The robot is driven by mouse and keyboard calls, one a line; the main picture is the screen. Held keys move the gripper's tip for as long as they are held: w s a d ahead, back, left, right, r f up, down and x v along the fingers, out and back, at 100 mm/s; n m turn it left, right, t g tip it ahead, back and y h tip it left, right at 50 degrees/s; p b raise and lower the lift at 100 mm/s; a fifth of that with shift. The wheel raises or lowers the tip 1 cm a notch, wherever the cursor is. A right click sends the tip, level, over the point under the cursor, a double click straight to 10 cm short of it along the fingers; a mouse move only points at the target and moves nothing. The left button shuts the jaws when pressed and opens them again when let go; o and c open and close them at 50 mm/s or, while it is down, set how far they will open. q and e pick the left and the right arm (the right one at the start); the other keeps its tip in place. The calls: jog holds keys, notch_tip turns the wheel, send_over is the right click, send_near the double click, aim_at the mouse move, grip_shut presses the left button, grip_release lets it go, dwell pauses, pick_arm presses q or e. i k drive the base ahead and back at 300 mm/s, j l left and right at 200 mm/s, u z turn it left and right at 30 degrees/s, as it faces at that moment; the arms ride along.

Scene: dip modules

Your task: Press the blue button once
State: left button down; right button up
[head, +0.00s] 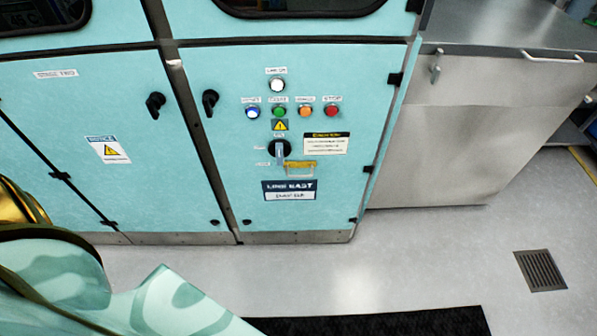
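The blue button (253,112) is on the right door of a light teal cabinet, at the left end of a row of buttons. A green button (279,112), an orange button (305,111) and a red button (331,110) sit to its right. A white lamp or button (277,85) is above the row. Small labels sit above each one. Neither of my grippers is in the head view, and nothing touches the blue button.
Below the row are a rotary switch (280,149) and a yellow padlock-like piece (300,167). Black door handles (210,101) stick out to the left. A steel cabinet (470,140) stands at right. The grey floor has a dark mat (400,322) and a drain grate (540,270).

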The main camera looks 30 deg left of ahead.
aim_at(252, 113)
jog(key=u, duration=1.25)
